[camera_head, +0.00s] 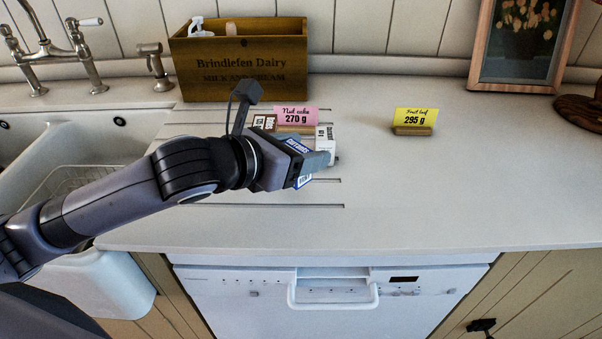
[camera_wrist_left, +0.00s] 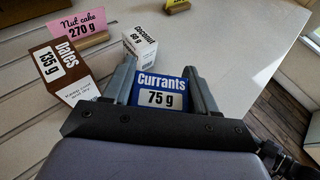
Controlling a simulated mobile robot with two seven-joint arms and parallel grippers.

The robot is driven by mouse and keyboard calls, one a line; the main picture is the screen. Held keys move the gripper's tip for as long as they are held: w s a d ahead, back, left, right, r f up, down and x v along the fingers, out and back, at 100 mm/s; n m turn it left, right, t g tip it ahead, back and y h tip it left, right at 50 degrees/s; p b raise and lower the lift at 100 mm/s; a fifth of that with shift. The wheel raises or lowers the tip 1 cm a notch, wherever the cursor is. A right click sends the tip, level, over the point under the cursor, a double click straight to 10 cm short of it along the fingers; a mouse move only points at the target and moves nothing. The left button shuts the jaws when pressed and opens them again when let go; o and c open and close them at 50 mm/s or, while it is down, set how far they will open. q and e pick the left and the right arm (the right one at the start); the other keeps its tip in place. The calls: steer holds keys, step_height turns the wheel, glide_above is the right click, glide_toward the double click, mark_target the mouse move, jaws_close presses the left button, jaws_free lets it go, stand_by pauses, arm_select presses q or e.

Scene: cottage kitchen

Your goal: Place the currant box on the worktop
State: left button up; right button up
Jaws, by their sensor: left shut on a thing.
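The currant box (camera_wrist_left: 161,94) is blue with a white "75 g" label. My left gripper (camera_wrist_left: 163,88) is shut on it, one finger on each side, in the left wrist view. In the head view the box (camera_head: 304,182) shows in part below and beside the left gripper (camera_head: 312,163), over the worktop (camera_head: 400,200). I cannot tell whether its base touches the worktop. My right gripper is not in view.
A brown dates box (camera_wrist_left: 62,73) and a white coconut box (camera_wrist_left: 139,42) stand close to the gripper. A pink nut cake card (camera_head: 296,116) and a yellow fruit loaf card (camera_head: 415,120) stand behind. A wooden crate (camera_head: 240,60) is at the back.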

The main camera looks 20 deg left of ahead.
arm_select(q)
steer(key=shift+f+b, duration=0.4)
steer(key=shift+f, duration=1.65)
steer(key=shift+f, duration=0.15)
steer(key=o, duration=1.1)
